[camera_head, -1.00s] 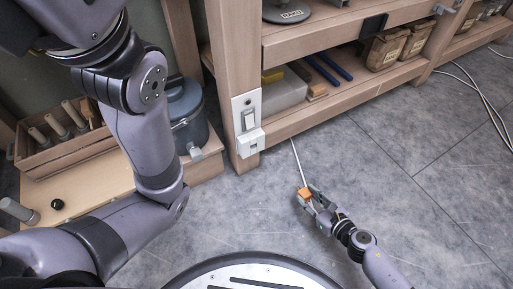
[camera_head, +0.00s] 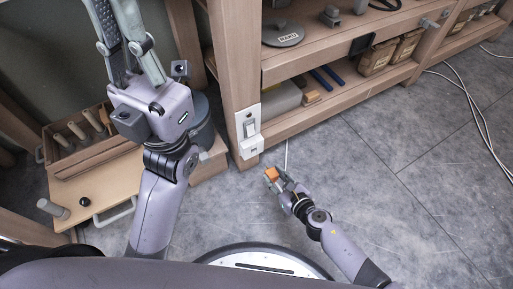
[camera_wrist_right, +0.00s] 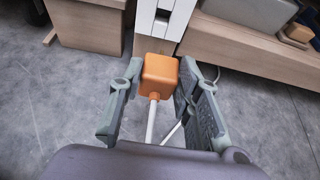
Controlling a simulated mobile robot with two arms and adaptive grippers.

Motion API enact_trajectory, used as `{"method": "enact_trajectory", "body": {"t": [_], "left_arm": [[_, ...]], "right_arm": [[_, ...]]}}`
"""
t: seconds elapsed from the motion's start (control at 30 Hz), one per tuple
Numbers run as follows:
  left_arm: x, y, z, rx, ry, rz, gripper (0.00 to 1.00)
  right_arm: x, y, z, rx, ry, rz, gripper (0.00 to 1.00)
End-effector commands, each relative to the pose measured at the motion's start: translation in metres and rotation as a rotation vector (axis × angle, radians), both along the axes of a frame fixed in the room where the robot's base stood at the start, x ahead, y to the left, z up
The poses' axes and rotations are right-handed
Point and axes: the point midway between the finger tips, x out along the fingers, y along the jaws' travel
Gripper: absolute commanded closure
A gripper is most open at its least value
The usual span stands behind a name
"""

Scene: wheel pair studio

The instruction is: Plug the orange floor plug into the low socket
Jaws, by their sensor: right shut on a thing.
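The orange plug (camera_head: 271,174) is held low over the grey floor between the fingertips of my right gripper (camera_head: 272,179). In the right wrist view the plug (camera_wrist_right: 160,75) is an orange block with a white cable trailing back between the fingers. The low socket (camera_head: 252,148) is a white box at the bottom of a white switch plate on the wooden shelf post. The plug is apart from it, below and to the right of it in the head view. My left gripper (camera_head: 125,35) is raised at the top left, its fingertips cut off by the frame edge.
A wooden shelf (camera_head: 330,115) runs right from the post. A low bench (camera_head: 95,195) with a wooden peg box (camera_head: 85,150) and a dark pot stands at the left. White cables (camera_head: 470,110) lie on the floor at the right. The floor around my right gripper is clear.

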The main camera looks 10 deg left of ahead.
Motion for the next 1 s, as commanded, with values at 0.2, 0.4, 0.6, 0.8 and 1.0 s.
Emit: {"method": "enact_trajectory", "body": {"t": [0.2, 0.4, 0.6, 0.8, 1.0], "left_arm": [[0.000, 0.001, -0.004, -0.003, 0.025, -0.001, 1.00], [0.000, 0.001, -0.004, -0.003, 0.025, -0.001, 1.00], [0.000, 0.001, -0.004, -0.003, 0.025, -0.001, 1.00], [0.000, 0.001, -0.004, -0.003, 0.025, -0.002, 1.00], [0.000, 0.001, -0.004, -0.003, 0.025, -0.002, 1.00]], "right_arm": [[0.000, 0.007, 0.008, 0.000, -0.001, -0.001, 0.98], [0.000, 0.007, 0.007, 0.000, -0.002, -0.001, 0.98], [0.003, 0.009, 0.008, 0.000, -0.002, -0.001, 0.98], [0.013, 0.016, 0.008, 0.001, -0.002, 0.000, 0.98], [0.022, 0.024, 0.008, 0.000, -0.002, -0.001, 0.98]]}}
